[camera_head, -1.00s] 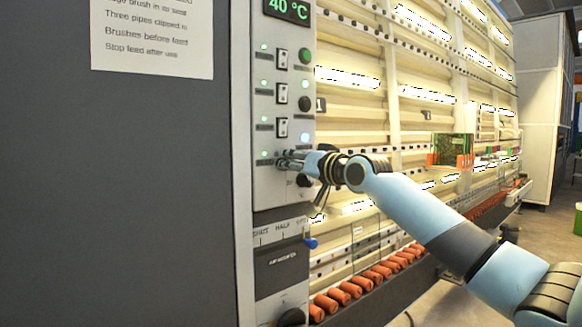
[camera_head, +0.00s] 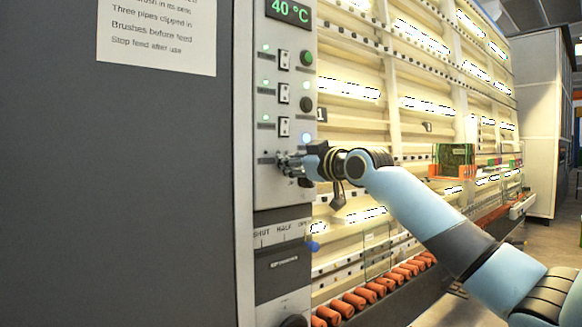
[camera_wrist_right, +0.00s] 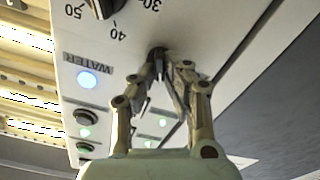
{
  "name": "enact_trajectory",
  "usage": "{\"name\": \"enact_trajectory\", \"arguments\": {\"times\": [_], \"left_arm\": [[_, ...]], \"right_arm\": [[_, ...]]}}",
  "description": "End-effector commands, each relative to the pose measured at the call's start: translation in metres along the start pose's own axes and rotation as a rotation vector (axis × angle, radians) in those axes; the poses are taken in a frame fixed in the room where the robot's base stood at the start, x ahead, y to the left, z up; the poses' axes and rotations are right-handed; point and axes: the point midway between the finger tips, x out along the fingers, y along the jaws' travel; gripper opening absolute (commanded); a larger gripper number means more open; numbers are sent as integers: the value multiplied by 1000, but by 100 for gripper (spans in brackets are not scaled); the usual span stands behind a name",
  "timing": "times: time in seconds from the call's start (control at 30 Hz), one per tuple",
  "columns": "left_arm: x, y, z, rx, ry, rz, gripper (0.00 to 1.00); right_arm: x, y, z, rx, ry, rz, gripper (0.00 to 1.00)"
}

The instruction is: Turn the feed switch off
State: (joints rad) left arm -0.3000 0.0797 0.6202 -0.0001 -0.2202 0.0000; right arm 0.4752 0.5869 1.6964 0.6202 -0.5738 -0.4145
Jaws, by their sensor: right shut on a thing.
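The feed switch is the lowest of the column of switches on the grey control panel (camera_head: 264,190). It is largely hidden behind my right gripper (camera_head: 283,163), whose fingertips are shut on it at the panel face. In the right wrist view, the gripper (camera_wrist_right: 168,60) has its fingers closed together against the panel, so the switch's position cannot be made out. No green lamp glows beside this lowest switch, while lamps beside the upper switches are green. My left gripper is not in view.
Above are other rocker switches (camera_head: 283,93), round buttons (camera_head: 306,58) and a blue WATER lamp (camera_wrist_right: 88,79). A dial (camera_wrist_right: 103,8) is close to the gripper. Below is a SHUT/HALF/OPEN scale with a blue knob (camera_head: 313,246).

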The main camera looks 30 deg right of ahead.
Motion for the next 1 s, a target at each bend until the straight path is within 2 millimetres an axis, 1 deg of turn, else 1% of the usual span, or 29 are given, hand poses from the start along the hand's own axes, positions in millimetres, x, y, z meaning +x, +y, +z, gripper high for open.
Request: {"name": "enact_trajectory", "arguments": {"times": [0.3, 0.8, 0.83, 0.97, 1.0], "left_arm": [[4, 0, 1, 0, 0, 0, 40], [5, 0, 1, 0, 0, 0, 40], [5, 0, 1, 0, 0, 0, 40], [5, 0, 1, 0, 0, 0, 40], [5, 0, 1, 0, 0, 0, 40]], "right_arm": [[0, -1, 0, -103, 0, 0, 0], [0, -1, 0, -120, 0, 0, 0], [0, -1, 0, -119, 0, 0, 14], [0, -1, 0, -119, 0, 0, 31], [0, -1, 0, -119, 0, 0, 33]]}}
